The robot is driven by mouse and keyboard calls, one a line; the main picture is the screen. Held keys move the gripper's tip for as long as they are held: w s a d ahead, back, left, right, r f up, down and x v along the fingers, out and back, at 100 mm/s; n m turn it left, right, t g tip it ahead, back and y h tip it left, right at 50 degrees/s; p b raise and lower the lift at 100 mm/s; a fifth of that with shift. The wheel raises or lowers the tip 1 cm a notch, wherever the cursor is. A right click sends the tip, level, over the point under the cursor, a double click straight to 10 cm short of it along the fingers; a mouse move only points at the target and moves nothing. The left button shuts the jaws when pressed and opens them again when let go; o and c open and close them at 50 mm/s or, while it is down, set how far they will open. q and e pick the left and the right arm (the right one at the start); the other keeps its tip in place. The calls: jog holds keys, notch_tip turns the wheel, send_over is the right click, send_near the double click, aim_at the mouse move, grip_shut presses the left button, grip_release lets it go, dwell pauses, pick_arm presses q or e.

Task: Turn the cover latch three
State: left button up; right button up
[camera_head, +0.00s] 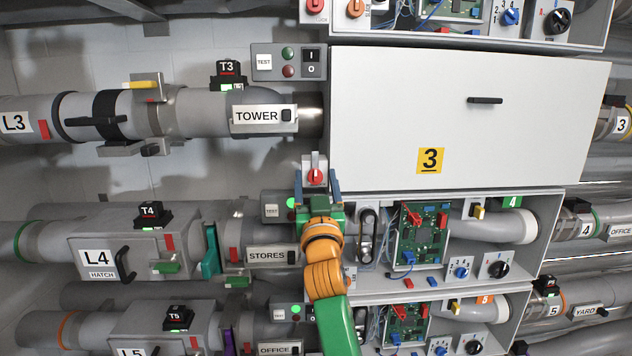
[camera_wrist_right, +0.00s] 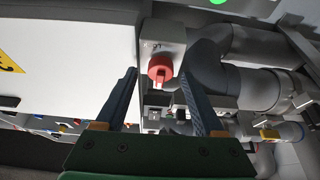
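The cover latch of unit three is a red rotary knob (camera_head: 315,176) with a pale handle on a small grey box. It sits at the lower left corner of the closed white cover (camera_head: 380,120), which carries a yellow "3" label. In the right wrist view the red knob (camera_wrist_right: 160,67) shows ahead, between the fingertips, with its pale handle pointing down in the picture. My right gripper (camera_head: 317,183) is open, its blue fingers on either side of the knob with gaps visible. It also shows in the right wrist view (camera_wrist_right: 164,72). My left gripper is not in view.
Below are the open box of unit four with a circuit board (camera_head: 420,233) and the STORES label (camera_head: 268,256). The TOWER pipe (camera_head: 200,112) runs left of the cover. A test panel (camera_head: 288,62) is above it. A dark handle (camera_head: 485,100) is on the cover.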

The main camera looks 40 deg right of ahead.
jog(key=shift+f, duration=0.1)
jog(key=b+v, duration=0.2)
jog(key=v, duration=0.5)
